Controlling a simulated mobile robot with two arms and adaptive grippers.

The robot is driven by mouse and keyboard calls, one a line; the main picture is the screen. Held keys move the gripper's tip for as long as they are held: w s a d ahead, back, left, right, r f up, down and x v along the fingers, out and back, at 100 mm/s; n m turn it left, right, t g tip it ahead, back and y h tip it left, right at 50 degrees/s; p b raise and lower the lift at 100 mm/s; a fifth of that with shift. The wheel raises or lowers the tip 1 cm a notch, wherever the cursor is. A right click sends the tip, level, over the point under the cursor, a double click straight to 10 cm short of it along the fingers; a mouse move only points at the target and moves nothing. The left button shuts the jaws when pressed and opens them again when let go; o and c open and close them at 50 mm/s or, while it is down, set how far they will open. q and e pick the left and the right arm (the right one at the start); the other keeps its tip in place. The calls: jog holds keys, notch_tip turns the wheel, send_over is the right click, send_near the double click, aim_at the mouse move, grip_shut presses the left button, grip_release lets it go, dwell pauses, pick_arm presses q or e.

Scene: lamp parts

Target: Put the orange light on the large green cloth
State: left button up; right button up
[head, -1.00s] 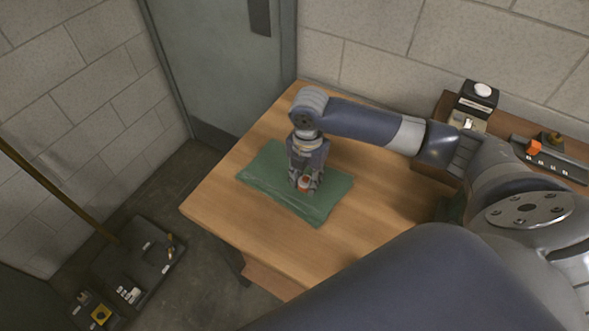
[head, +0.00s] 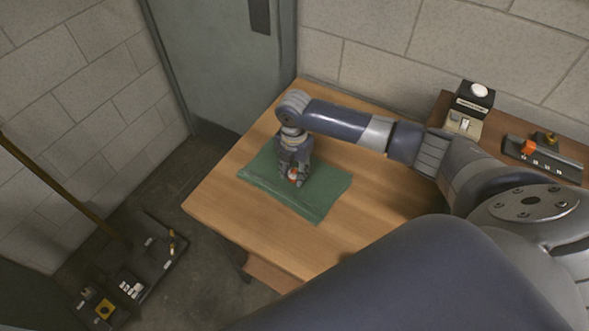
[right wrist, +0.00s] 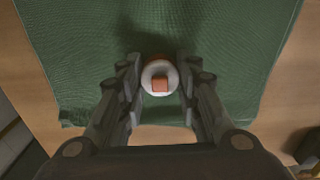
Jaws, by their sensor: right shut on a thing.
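The large green cloth (head: 315,200) lies on the wooden table and also fills much of the right wrist view (right wrist: 235,45). My right gripper (head: 295,177) points down over the cloth's middle. It is shut on the orange light (head: 294,174), a small piece with a white ring and an orange top. In the right wrist view the light (right wrist: 160,77) sits between the two fingertips of the gripper (right wrist: 159,75), with cloth behind it. I cannot tell whether the light touches the cloth. My left gripper is not in view.
The wooden table (head: 360,225) has bare room around the cloth. A shelf at the right bears a black box with a white button (head: 475,97) and a dark tray (head: 560,160) with an orange part. Another dark tray with small parts (head: 150,265) is at the lower left.

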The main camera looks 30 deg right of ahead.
aim_at(294, 171)
jog(key=shift+f, duration=0.1)
jog(key=shift+s+f, duration=0.2)
jog(key=shift+f, duration=0.2)
jog(key=shift+s+f, duration=0.1)
jog(key=shift+f, duration=0.05)
grip_shut()
jog(key=o, duration=0.9)
grip_release()
jog(key=shift+c, duration=0.2)
jog(key=shift+o, duration=0.8)
jog(key=shift+f, duration=0.2)
jog(key=shift+r, duration=0.3)
notch_tip(294, 171, up, 13)
jog(key=b, duration=0.1)
jog(key=shift+w, duration=0.3)
